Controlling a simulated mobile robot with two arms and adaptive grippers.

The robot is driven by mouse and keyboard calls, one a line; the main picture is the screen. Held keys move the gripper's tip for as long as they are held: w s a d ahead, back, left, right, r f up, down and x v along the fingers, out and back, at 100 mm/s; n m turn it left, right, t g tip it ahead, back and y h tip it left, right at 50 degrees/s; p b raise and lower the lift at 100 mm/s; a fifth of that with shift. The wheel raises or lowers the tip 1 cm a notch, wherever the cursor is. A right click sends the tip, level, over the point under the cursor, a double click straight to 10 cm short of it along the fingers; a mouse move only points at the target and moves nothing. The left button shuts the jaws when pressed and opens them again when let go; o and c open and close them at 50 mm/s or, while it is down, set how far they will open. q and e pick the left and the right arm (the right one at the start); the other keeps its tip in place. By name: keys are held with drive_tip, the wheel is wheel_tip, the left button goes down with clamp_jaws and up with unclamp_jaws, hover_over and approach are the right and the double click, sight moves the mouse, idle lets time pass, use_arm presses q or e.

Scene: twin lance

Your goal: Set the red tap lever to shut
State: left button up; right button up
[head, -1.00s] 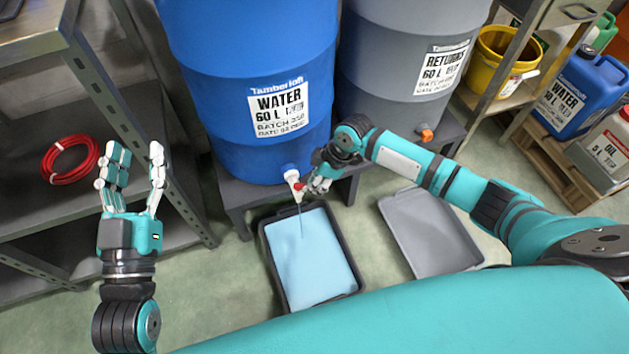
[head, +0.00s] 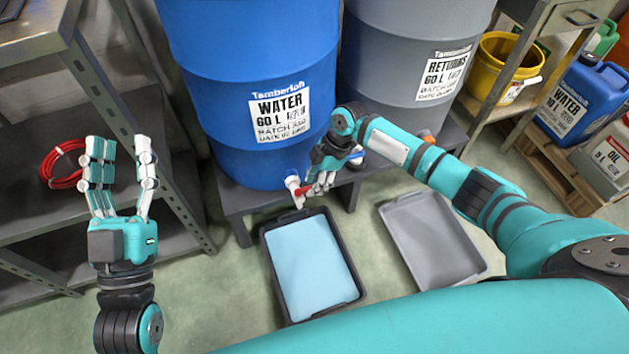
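The blue water drum (head: 255,100) has a white tap (head: 293,183) low on its front. The tap's red lever (head: 305,191) points to the right, across the spout. My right gripper (head: 319,187) is at the lever's right end, with its fingers touching or very close to it. The fingers partly hide that end, and I cannot tell if they are closed on it. No stream shows below the tap. My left gripper (head: 122,152) is open and empty, held up at the left, far from the tap.
A black tray (head: 357,283) of light blue liquid lies on the floor below the tap. A grey tray (head: 470,262) lies to its right. A grey returns drum (head: 385,75) stands beside the blue one on a dark stand (head: 237,205). Shelving with a red coil (head: 45,165) is at left.

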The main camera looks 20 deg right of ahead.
drive_tip(key=shift+o, duration=0.2)
drive_tip(key=v, duration=1.2)
